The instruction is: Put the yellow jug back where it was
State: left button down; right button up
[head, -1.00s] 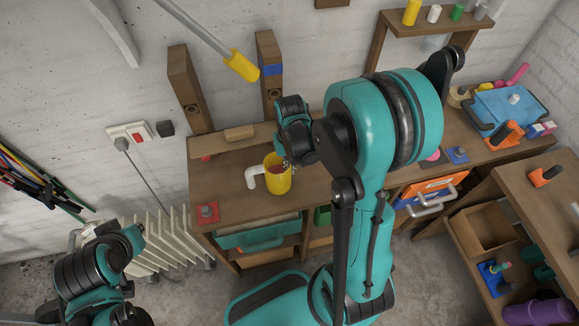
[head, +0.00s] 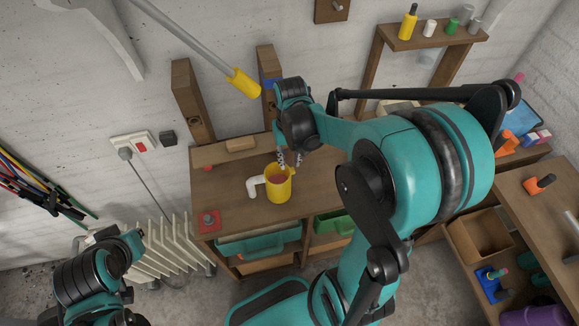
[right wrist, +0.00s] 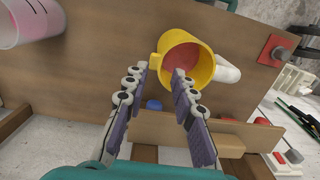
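My right gripper (head: 290,160) is above and behind the jug in the head view. Its two fingers are spread with nothing between them, and it also shows in the right wrist view (right wrist: 160,85). My left arm is at the lower left, and its fingers cannot be made out.
A red block (head: 208,220) sits at the bench's left front corner. A wooden block (head: 240,144) lies on the back ledge. A pink-white cup (right wrist: 25,22) shows in the right wrist view. A grey pole with a yellow end (head: 243,84) hangs above the bench.

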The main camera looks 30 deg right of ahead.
jog(key=s+a+r+n+t, duration=0.3)
jog(key=s+a+r+t, duration=0.3)
jog(key=r, duration=0.3)
jog(key=shift+s+a+r+t, duration=0.3)
jog(key=shift+a+r+t, duration=0.1)
jog(key=shift+t, duration=0.4)
